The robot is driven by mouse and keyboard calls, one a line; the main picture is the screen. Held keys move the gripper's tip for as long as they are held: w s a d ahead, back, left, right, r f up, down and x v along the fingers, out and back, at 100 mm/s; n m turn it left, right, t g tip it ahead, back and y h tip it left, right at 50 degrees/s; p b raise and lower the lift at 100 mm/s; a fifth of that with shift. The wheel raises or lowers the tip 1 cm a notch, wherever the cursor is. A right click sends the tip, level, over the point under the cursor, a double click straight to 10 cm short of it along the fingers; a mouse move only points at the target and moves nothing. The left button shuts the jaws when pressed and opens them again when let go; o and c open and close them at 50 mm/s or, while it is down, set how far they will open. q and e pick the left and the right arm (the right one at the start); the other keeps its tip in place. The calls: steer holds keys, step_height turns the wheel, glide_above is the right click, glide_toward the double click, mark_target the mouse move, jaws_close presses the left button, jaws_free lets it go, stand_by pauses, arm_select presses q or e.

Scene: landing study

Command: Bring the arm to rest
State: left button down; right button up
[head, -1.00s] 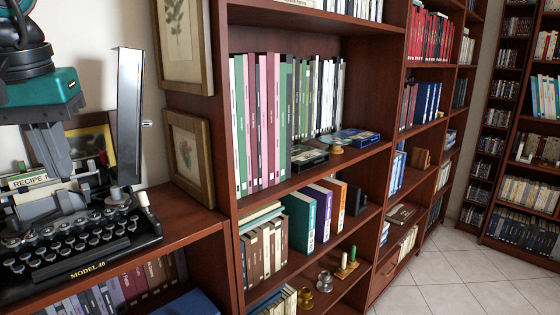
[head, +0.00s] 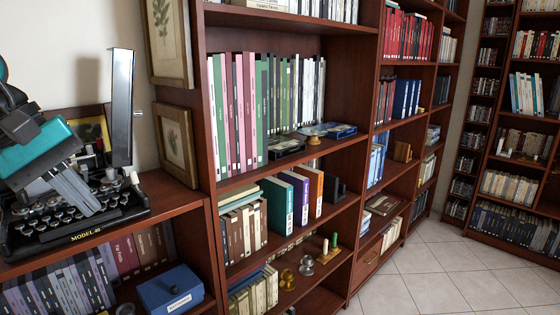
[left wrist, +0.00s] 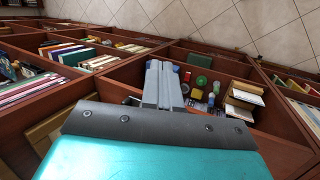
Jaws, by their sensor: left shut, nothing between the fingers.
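My left gripper (head: 88,203) is at the left of the head view, with a teal body and grey fingers. It slants down to the right, and its fingers lie together with nothing between them. In the picture it overlaps the black typewriter (head: 84,228) on the low bookcase; I cannot tell the gap between them. In the left wrist view the shut fingers (left wrist: 160,68) point away from the camera, over a shelf compartment with small items. My right gripper is not in view.
A tall bookcase (head: 202,130) full of books stands just right of the typewriter, with framed pictures (head: 175,145) beside it. A blue box (head: 171,290) sits on the shelf below. More bookcases line the right side. The tiled floor (head: 430,270) at lower right is clear.

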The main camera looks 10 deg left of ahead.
arm_select(q)
step_height(320, 180, down, 23)
steer(key=w+d+n+t+h, duration=0.15)
steer(key=n+t, duration=0.45)
steer(key=n, duration=1.1)
steer(key=n+t+h, duration=0.3)
steer(key=n+t, duration=0.3)
steer(key=n, duration=1.1)
steer(key=s+d+f+n+g+y, duration=0.2)
steer(key=s+d+f+n, duration=0.4)
steer(key=f+n, duration=0.4)
steer(key=s+d+f+n+g+y, duration=0.1)
steer(key=s+d+f+n+y, duration=0.4)
steer(key=f+n, duration=0.5)
steer(key=s+d+n, duration=0.1)
steer(key=d+n, duration=0.1)
steer(key=n, duration=0.4)
steer(key=shift+d+g, duration=0.4)
steer(key=shift+a+f, duration=0.1)
